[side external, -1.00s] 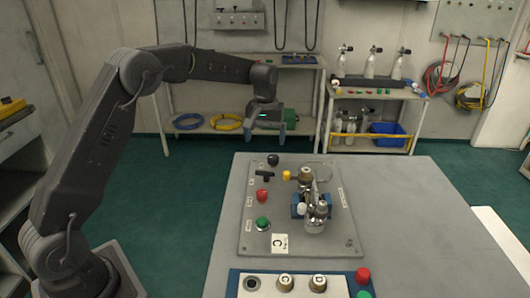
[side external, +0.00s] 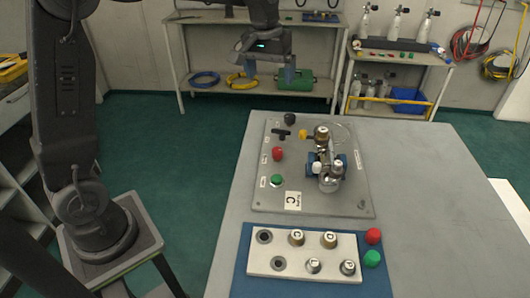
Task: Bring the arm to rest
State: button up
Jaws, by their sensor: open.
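My gripper (side external: 268,70) hangs at the top middle of the view, fingers pointing down. Its blue-tipped fingers are apart with nothing seen between them. It appears in front of the back shelf and above the far left side of the table. The grey air panel (side external: 345,199) lies on the table below and to the right of it, clear of the fingers. The panel carries a red knob (side external: 278,153), a green knob (side external: 277,180), a black knob (side external: 289,118), a yellow knob (side external: 304,134) and a metal valve assembly (side external: 328,172) with blue parts.
A white block (side external: 258,265) with round sockets and metal fittings sits on a blue mat (side external: 240,287) at the near edge. A red cap (side external: 373,236) and a green cap (side external: 372,258) lie beside it. The table's right side (side external: 440,200) is bare. Shelves stand behind.

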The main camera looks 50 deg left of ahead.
jog(key=s+d+m+t, duration=0.2)
jog(key=s+d, duration=0.1)
jog(key=s, duration=0.9)
jog(key=s+d+m+t, duration=0.2)
jog(key=s+d+m, duration=0.1)
jog(key=s, duration=0.9)
jog(key=shift+s+f, duration=0.4)
jog(key=shift+f, duration=0.05)
